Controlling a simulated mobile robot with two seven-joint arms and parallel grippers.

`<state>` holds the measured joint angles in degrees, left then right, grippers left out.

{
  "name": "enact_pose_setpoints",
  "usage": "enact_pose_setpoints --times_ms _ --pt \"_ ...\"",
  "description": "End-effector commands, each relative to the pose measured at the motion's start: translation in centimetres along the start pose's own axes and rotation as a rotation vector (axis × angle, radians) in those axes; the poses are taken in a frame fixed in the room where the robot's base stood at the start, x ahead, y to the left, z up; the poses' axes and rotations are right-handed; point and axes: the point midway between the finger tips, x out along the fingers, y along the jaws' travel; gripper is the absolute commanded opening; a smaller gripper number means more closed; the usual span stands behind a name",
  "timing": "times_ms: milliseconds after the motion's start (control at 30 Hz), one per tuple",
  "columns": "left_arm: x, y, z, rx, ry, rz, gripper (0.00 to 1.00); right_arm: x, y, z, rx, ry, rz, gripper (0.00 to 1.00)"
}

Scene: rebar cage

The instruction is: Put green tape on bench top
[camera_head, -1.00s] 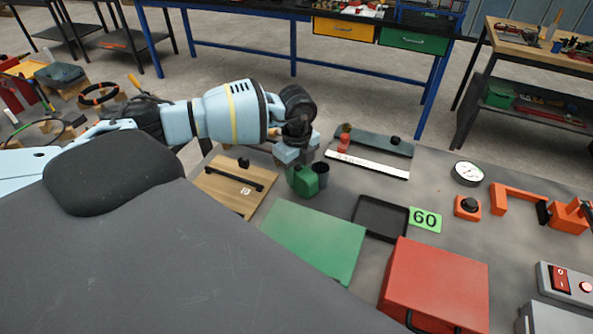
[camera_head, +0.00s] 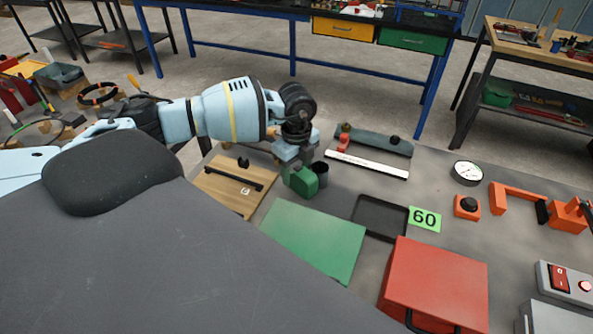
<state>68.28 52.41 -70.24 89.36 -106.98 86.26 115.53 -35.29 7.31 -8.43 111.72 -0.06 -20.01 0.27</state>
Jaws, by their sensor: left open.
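A small green object (camera_head: 303,183), which looks like the green tape, is at the back left of the grey bench top (camera_head: 330,195), beside a dark cup (camera_head: 321,172). My left gripper (camera_head: 291,164) points down directly over the green object, with its jaws open. The fingertips are partly hidden by the green object, and I cannot tell whether they touch it. My right gripper is not in view.
A wooden board with a black handle (camera_head: 225,184) lies left, a flat green panel (camera_head: 312,240) in front. A black tray (camera_head: 379,217), red box (camera_head: 435,285), white strip (camera_head: 366,165) and gauge (camera_head: 467,172) lie right. Bare bench shows between them.

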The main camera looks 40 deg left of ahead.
Motion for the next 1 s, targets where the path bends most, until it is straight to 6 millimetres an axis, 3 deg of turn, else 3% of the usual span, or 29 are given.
enact_pose_setpoints --times_ms 500,700,1000 --pt "-9.4 -0.1 0.0 0.000 -0.001 -0.003 0.56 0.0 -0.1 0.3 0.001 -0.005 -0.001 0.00" --pt "-11.0 0.0 0.0 0.000 0.000 -0.001 0.56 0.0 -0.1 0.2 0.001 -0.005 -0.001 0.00" --pt "-11.3 0.0 0.0 0.001 0.000 0.000 0.56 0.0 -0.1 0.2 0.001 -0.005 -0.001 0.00"
